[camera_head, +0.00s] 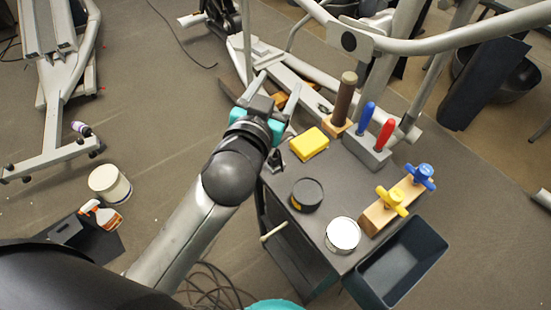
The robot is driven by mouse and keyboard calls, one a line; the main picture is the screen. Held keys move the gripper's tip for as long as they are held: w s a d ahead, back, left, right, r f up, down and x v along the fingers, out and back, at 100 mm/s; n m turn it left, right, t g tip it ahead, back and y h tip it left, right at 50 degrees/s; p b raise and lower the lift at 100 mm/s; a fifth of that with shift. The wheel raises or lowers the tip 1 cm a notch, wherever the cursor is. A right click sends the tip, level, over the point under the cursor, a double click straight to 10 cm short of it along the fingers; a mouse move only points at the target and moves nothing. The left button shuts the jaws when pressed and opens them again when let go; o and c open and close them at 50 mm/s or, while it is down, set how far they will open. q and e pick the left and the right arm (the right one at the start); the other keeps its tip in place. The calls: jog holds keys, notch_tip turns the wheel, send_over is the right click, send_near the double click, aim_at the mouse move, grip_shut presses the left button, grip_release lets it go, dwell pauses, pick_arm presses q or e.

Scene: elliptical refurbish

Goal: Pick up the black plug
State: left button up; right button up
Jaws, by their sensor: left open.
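My left gripper (272,90) reaches in from the lower left, with its two fingers spread and nothing visible between them. It is above the cart's far left corner, pointing toward the grey exercise machine. A small dark object (275,160) sits at the left edge of the cart top, just right of my left wrist and partly hidden by it. It may be the black plug, but it is too small to tell. My right gripper is not in view.
The dark cart (320,180) holds a yellow sponge (309,144), a black round tin (307,194), a white-topped can (343,235), tools in blocks and yellow and blue knobs. A dark bin (401,261) is at its lower right.

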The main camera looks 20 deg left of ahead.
pick_arm(q)
jog(key=d+r+m+t+h, duration=0.2)
jog(key=d+r+m+h, duration=1)
jog(key=d+r+h, duration=0.25)
jog(key=s+d+m+g+h, duration=0.5)
jog(key=d+m+g+h, duration=0.15)
jog(key=m+g, duration=0.3)
jog(key=m+g+y, duration=0.2)
jog(key=g+y, duration=0.7)
jog(key=y, duration=1.3)
send_near(276, 153)
jog(key=shift+t, duration=0.25)
notch_tip(276, 153, down, 6)
jog(key=shift+w+a+b, duration=0.1)
jog(key=shift+w+b, duration=0.1)
jog(key=shift+b, duration=0.4)
jog(key=shift+a+f+b, duration=0.15)
jog(key=shift+f+b, duration=0.05)
jog(key=shift+f, duration=1.2)
jog(key=shift+a+f+b, duration=0.2)
jog(key=shift+f, duration=1.25)
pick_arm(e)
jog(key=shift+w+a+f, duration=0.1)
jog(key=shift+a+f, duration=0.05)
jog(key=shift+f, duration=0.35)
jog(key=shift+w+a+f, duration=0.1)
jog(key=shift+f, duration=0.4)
